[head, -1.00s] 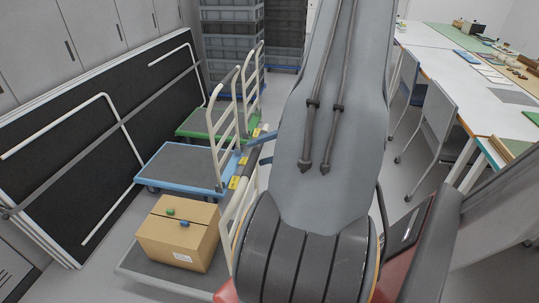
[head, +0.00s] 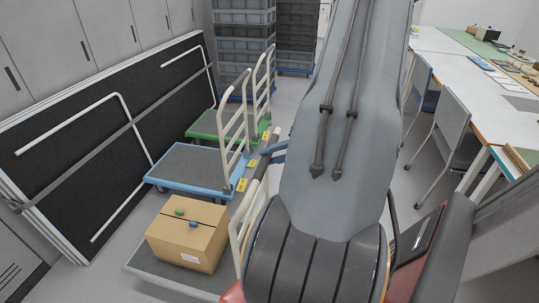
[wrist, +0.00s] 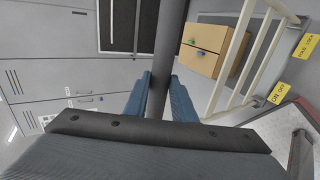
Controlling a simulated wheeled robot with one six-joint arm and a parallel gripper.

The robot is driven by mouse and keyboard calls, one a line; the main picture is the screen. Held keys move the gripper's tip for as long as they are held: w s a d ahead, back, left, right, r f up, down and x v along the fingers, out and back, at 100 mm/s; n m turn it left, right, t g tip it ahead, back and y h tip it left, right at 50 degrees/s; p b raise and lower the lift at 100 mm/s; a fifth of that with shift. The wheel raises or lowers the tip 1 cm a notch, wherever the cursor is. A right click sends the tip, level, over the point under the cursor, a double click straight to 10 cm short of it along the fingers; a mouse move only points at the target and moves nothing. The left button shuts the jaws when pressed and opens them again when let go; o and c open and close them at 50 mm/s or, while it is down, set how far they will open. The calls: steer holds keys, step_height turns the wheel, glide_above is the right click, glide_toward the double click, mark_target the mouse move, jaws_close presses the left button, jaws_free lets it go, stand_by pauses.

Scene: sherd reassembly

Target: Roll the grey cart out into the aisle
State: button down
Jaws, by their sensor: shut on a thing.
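The grey cart (head: 147,262) stands at the lower left of the head view, with a cardboard box (head: 187,240) on its deck. Its pale upright handle is partly hidden behind my arm. My gripper (head: 268,150) reaches down to the dark grip bar at the top of this handle. In the wrist view, the dark bar (wrist: 168,45) runs between the two blue fingers of my gripper (wrist: 160,85), which are shut on it. The box (wrist: 213,48) and the pale handle rails (wrist: 232,60) show beside the bar. The cart's far side is hidden by my arm.
A blue cart (head: 190,166) and a green cart (head: 206,125) stand just beyond the grey one. Black folded panels (head: 80,150) line the left. Stacked crates (head: 243,45) stand at the back. Chairs (head: 447,125) and white tables (head: 455,75) are on the right.

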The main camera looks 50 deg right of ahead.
steer(key=shift+s+d+p, duration=0.45)
steer(key=shift+s, duration=0.4)
steer(key=shift+s+d+p, duration=0.4)
steer(key=shift+s+p, duration=0.05)
steer(key=shift+s, duration=0.35)
steer(key=c, duration=2.3)
jaws_free()
steer(key=shift+s+d+p, duration=0.3)
steer(key=shift+s+d, duration=0.05)
steer(key=shift+s, duration=0.3)
steer(key=shift+s+d+f, duration=0.1)
steer(key=shift+s+d, duration=0.2)
steer(key=shift+s, duration=0.1)
jaws_close()
steer(key=shift+w+a, duration=0.15)
steer(key=shift+w, duration=0.1)
steer(key=o, duration=1.1)
jaws_free()
